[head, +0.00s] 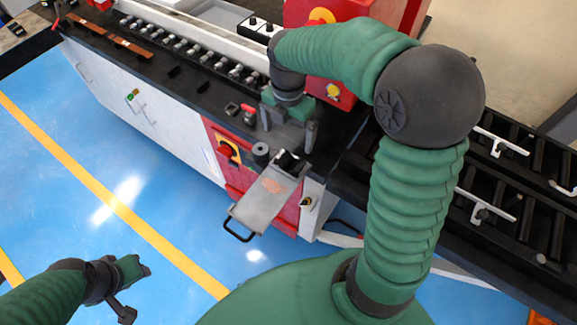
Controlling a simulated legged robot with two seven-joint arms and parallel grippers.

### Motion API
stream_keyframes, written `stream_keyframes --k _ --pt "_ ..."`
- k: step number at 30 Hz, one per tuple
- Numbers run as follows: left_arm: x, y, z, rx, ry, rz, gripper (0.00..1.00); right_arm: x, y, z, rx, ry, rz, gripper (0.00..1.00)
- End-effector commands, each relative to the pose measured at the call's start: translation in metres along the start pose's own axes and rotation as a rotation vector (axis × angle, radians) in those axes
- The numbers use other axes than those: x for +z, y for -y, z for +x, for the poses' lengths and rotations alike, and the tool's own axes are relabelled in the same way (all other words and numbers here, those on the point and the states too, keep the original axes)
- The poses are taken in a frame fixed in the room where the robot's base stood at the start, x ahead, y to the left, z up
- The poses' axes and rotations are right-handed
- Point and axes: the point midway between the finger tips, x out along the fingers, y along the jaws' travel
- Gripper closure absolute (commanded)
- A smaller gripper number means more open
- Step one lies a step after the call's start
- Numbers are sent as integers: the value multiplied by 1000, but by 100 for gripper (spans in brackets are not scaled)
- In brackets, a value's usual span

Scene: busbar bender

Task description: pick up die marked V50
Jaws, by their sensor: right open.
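My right gripper (288,135) is open above the worktop edge by the red machine, fingers pointing down. A dark grey cylinder (261,154) stands just below and left of it. A black block (290,161) sits at the upper end of a grey pull-out tray (268,200), close under the gripper. No V50 marking is readable, so I cannot tell which piece is that die. A row of silver and dark pieces (190,46) lies along the black worktop. My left gripper (130,287) is low at the bottom left, over the blue floor, away from the bench.
The red machine (330,85) stands behind my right gripper. Small items (240,112) lie on the worktop to its left. A roller conveyor (510,190) runs along the right. The white cabinet (140,110) fronts onto open blue floor (110,190).

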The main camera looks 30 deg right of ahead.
Motion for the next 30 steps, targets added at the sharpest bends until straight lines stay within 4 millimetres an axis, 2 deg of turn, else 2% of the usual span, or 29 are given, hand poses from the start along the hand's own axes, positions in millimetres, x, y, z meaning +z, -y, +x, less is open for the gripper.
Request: stream_keyframes --k 1,6,9,14,19,22,28,30 --pt "0 0 0 0 0 0 64 0 1 14 -5 -5 1 0" --pt "0 0 0 0 0 1 64 -1 1 58 -3 -5 2 0" --pt "0 0 0 0 0 1 64 0 1 74 -2 -2 3 0" --pt "-1 0 -3 0 0 1 64 0 1 90 -1 -2 4 0" --pt "-2 0 -8 0 0 1 64 3 -2 121 -2 -2 4 0" --pt "-2 0 -8 0 0 0 64 4 -2 132 -1 -1 4 0" --pt "-2 0 -8 0 0 0 64 5 -1 133 1 1 5 0" --pt "-2 0 -8 0 0 1 64 5 -1 133 1 1 5 8"
